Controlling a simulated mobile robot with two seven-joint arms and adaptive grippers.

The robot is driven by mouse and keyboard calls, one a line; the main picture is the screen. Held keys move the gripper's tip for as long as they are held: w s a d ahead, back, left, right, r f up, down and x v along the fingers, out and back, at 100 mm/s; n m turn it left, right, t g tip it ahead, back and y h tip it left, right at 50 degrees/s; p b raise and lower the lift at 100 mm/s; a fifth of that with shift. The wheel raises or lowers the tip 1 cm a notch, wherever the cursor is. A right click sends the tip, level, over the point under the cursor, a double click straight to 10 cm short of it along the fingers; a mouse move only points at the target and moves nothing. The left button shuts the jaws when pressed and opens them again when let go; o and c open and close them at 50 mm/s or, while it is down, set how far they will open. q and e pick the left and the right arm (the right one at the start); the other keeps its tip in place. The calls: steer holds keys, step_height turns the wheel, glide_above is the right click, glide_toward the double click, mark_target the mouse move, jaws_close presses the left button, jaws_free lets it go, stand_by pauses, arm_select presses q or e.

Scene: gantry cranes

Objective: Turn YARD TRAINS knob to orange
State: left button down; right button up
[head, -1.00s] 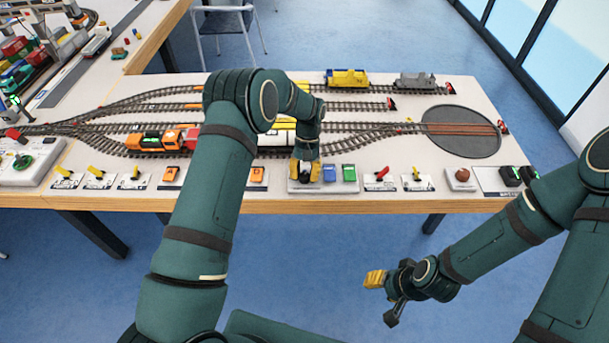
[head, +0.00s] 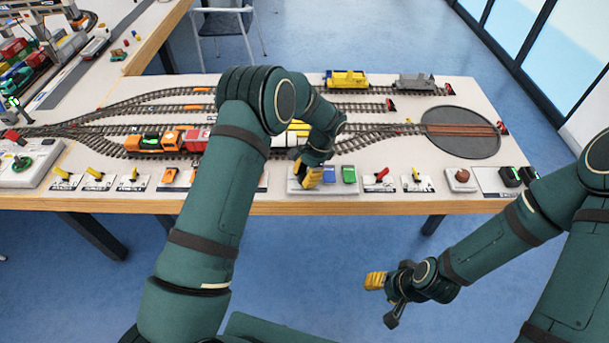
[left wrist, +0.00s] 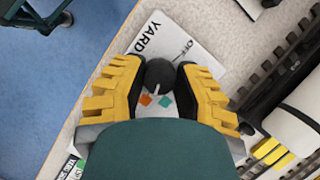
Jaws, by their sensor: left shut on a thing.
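The YARD TRAINS panel (left wrist: 205,42) is a pale plate in the left wrist view, with "YARD" and "OFF" readable and the rest of its label hidden. Its dark round knob (left wrist: 158,73) sits between the yellow fingers of my left gripper (left wrist: 164,76), which is shut on it. An orange mark (left wrist: 145,99) and a green mark (left wrist: 165,101) lie beside the knob. Its pointer direction cannot be told. In the head view my left gripper (head: 308,180) is tilted over the table's front edge and hides the knob. My right gripper (head: 384,299) is open and empty, off the table.
Tracks with an orange locomotive (head: 146,145) lie behind. A turntable (head: 458,146) is at the right.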

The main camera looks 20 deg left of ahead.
arm_select(q)
steer(key=shift+s+f+m, duration=0.2)
steer(key=shift+m, duration=0.5)
steer(key=c, duration=0.6)
jaws_free()
steer(key=shift+r, duration=0.1)
steer(key=shift+w+y, duration=0.1)
steer(key=shift+y, duration=0.2)
steer(key=shift+w+d+r, duration=0.1)
steer(key=shift+w+r, duration=0.05)
steer(key=shift+r, duration=0.3)
steer(key=v, duration=1.1)
steer(key=shift+s+r, duration=0.1)
steer(key=shift+s, duration=0.2)
